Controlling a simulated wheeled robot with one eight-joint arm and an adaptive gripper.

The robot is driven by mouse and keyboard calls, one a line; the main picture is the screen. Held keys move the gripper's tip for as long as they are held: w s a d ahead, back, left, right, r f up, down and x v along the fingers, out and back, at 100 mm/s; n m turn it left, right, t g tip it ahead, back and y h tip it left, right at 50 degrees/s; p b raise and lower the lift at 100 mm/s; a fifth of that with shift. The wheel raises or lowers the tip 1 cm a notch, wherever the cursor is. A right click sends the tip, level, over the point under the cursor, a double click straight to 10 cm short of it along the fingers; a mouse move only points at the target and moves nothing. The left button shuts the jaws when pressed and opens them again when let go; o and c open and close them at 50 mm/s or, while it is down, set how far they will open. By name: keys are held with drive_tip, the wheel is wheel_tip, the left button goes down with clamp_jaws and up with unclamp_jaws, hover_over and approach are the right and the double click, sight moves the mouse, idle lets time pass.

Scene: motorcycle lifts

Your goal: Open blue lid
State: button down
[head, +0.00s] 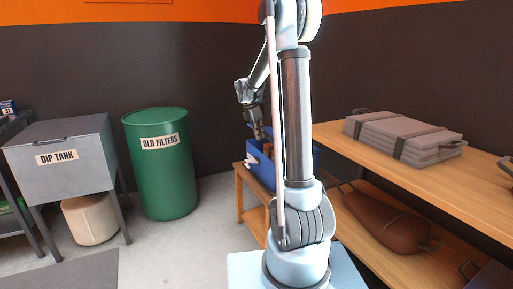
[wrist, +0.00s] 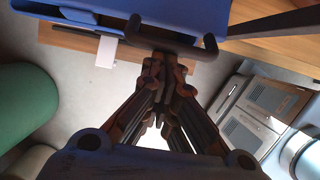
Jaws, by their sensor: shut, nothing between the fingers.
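A blue box with a lid (head: 262,168) sits on a small wooden bench, partly hidden behind my arm in the head view. In the wrist view its blue surface (wrist: 185,12) fills the top, with a dark bar-like handle (wrist: 208,46) along its near edge. My gripper (head: 259,133) is above the box in the head view, pointing down. In the wrist view my gripper (wrist: 163,62) is shut and empty, its fingertips close to the dark handle. I cannot tell whether they touch it. The lid looks closed, though most of it is hidden.
The wooden bench (head: 239,183) stands beside a long wooden shelf (head: 435,184) holding a grey case (head: 405,136). A brown bag-like object (head: 388,221) lies on the lower shelf. A green barrel (head: 162,185) and grey dip tank (head: 60,165) stand left. Floor between barrel and bench is clear.

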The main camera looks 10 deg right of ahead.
drive_tip(key=w+d+r+g+y, duration=0.1)
drive_tip(key=w+d+r+y, duration=0.15)
drive_tip(key=d+r, duration=0.55)
drive_tip(key=w+d+r+y, duration=0.2)
drive_tip(key=w+d+r, duration=0.1)
drive_tip(key=d+r, duration=0.55)
drive_tip(key=w+d+r, duration=0.3)
drive_tip(key=d, duration=0.7)
drive_tip(key=w+d+r, duration=0.3)
drive_tip(key=d, duration=0.6)
drive_tip(key=shift+w+d+r, duration=0.35)
drive_tip(key=shift+w, duration=0.05)
drive_tip(key=shift+h, duration=0.25)
